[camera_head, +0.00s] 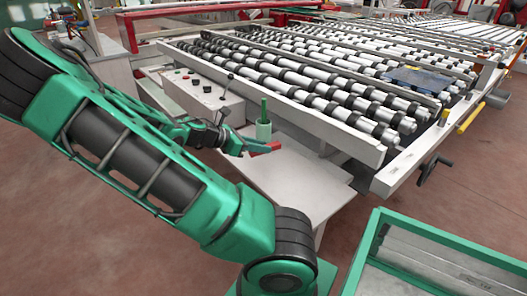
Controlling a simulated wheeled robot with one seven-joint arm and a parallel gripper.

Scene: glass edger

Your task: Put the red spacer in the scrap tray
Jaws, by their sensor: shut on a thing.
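My gripper (245,146) is at the end of my green arm, over the small white table. It is shut on the red spacer (265,147), which shows at its tip as a small red block. The fingers are small in this view, and part of the spacer is hidden by them. I cannot tell whether the spacer touches the table. No object in view is clearly the scrap tray.
The white table (295,185) is clear in front. A control box (203,92) and roller conveyor (310,85) lie behind. A green-framed bin (375,237) is at lower right.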

